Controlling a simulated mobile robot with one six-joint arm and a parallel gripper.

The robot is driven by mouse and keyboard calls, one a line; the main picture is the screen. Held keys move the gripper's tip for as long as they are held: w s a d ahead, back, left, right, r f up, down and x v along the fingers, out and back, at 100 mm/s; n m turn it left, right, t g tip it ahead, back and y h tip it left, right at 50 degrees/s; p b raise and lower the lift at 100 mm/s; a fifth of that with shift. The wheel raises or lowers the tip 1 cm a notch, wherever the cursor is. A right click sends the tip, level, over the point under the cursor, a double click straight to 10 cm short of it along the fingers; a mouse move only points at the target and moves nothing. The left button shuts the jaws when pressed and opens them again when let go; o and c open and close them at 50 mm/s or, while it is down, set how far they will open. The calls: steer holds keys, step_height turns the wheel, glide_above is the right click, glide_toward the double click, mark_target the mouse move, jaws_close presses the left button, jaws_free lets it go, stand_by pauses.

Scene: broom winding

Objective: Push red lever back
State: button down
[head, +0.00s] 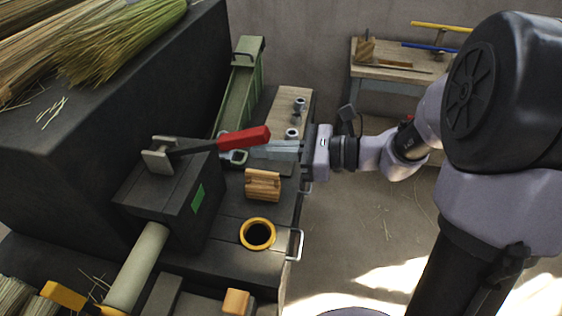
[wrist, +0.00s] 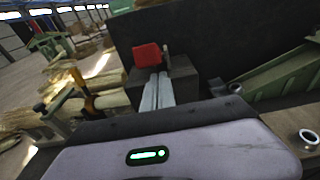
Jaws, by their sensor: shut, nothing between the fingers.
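The red lever (head: 243,138) has a red grip on a dark arm, hinged at a grey bracket (head: 160,154) on top of a dark box (head: 170,190) with a green patch. The lever points right, toward my gripper (head: 270,151). My gripper is shut and empty, with its grey fingers level and its tips close to the red grip, just below it in the head view. I cannot tell whether they touch. In the wrist view the red grip (wrist: 147,55) shows end-on just past the tips of my fingers (wrist: 157,78).
A wooden block (head: 262,185) and a yellow-rimmed round hole (head: 257,234) lie on the dark bench below my gripper. A green metal channel (head: 240,85) stands behind. Broom straw (head: 120,38) lies on the large dark block at left. A small wooden table (head: 385,65) stands at the back.

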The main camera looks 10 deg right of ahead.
steer(key=shift+w+a+r, duration=0.1)
steer(key=shift+a+r, duration=0.05)
steer(key=shift+r, duration=0.25)
steer(key=shift+r, duration=0.1)
